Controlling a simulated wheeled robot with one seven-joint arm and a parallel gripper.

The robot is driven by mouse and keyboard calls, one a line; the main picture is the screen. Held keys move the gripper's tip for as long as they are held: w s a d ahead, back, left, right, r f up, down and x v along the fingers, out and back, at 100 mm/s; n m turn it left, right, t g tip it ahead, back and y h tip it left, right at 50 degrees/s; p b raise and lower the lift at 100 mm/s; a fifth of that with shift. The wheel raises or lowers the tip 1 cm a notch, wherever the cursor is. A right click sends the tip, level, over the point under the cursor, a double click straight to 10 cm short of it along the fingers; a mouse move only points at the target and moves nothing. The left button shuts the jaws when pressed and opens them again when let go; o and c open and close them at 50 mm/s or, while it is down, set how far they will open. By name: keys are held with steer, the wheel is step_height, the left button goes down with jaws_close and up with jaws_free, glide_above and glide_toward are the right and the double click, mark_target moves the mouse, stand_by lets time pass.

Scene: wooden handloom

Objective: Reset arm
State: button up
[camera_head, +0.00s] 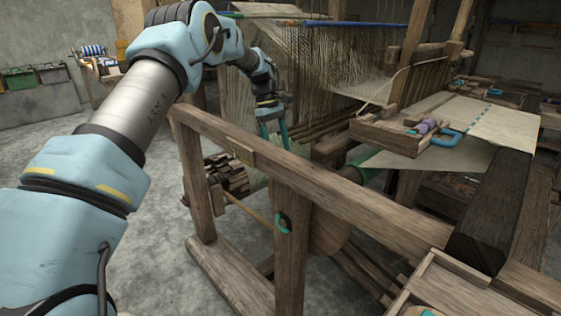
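My arm (155,95) reaches from the lower left up and over toward the back of the wooden handloom (320,185). My gripper (273,128) points down just behind the loom's front-left wooden rail, near the hanging warp threads (335,65). Its teal fingers look apart, with a narrow gap between them. I see nothing held between them, though the rail hides the fingertips.
A wooden shuttle tray (390,136) with a purple spool (427,126) and a blue handle (450,139) sits on the loom at right. White cloth (505,120) lies beyond it. A teal ring (283,223) hangs on the front post. Open concrete floor (160,245) lies left of the loom.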

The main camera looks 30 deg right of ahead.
steer(key=shift+w+r, duration=0.15)
steer(key=shift+r, duration=0.3)
